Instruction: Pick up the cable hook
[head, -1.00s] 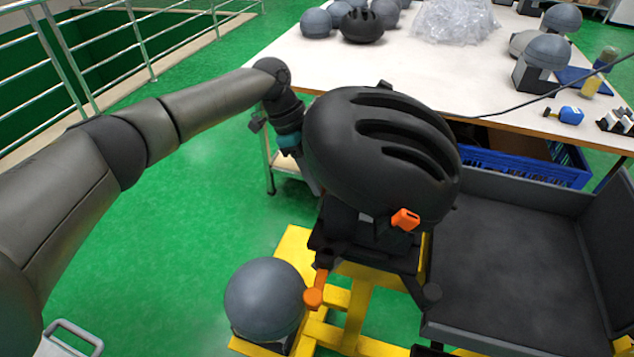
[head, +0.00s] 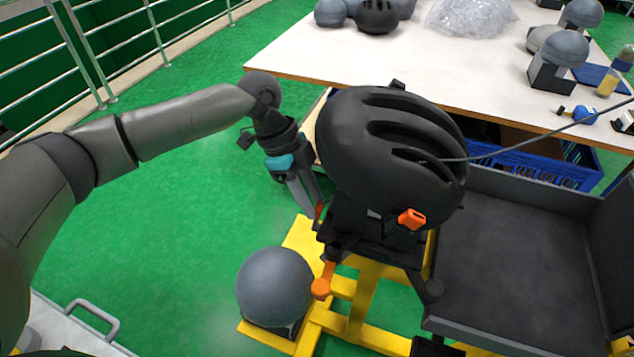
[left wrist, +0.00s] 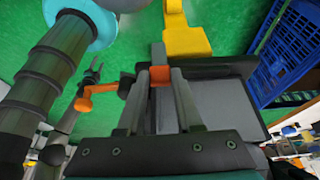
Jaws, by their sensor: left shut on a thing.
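My left gripper (head: 318,208) points down just left of the black helmet (head: 385,150). In the left wrist view its fingers (left wrist: 160,76) are shut on a small orange-red piece, which seems to be the cable hook (left wrist: 159,77). In the head view only a sliver of red shows at the fingertips, and the helmet and carriage hide part of that area. A thin dark cable (head: 520,145) runs from the right edge to the helmet's right side. I cannot see whether it joins the held piece. My right gripper is not in view.
The helmet sits on a black carriage with orange levers (head: 320,289) over a yellow frame (head: 362,310). A grey ball (head: 275,285) stands at the lower left. A dark padded tray (head: 515,260) is at the right. A white table (head: 400,65) lies behind, with a blue crate (head: 560,165) below.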

